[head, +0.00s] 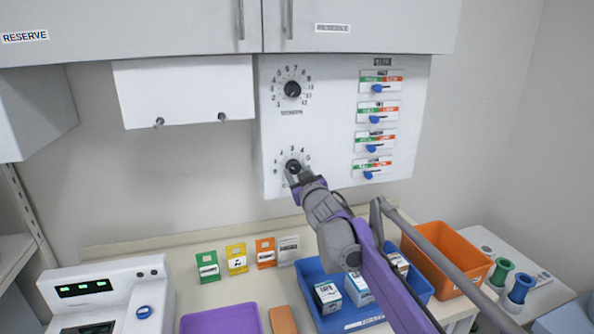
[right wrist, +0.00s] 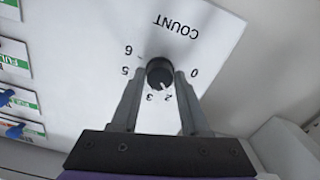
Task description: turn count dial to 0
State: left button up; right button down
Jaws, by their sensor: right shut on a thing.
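The count dial (head: 293,166) is a black round knob low on the white wall panel (head: 340,150), with numbers around it. In the right wrist view the dial (right wrist: 159,72) appears upside down, with COUNT printed on the panel and 0, 2, 3, 5 and 6 readable. A small light mark on its rim seems to point near 2. My right gripper (head: 294,178) reaches up to the dial from below. In the right wrist view its two fingers (right wrist: 159,78) lie on either side of the knob, shut on it. My left gripper is not in view.
A second black dial (head: 292,89) sits above. Several blue sliders (head: 377,88) line the panel's right side. Cabinets (head: 365,25) hang just above. On the counter below stand a blue tray (head: 312,267) with boxes, an orange bin (head: 455,250) and a white device (head: 105,292).

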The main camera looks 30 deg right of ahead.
jog(key=n+p, duration=0.2)
jog(key=n, duration=0.4)
jog(key=shift+r+p, duration=0.15)
jog(key=shift+p, duration=0.2)
pick_arm(q)
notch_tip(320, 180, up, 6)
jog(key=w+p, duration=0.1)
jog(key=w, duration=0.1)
jog(key=shift+p, duration=0.35)
pick_arm(e)
jog(key=shift+n, duration=2.5)
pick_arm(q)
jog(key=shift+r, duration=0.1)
pick_arm(e)
jog(key=shift+c, duration=2.1)
grip_release()
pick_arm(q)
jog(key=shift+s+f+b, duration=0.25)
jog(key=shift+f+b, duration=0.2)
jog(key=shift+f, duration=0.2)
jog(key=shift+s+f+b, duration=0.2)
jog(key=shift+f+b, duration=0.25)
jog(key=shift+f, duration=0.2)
pick_arm(e)
jog(key=v, duration=1.1)
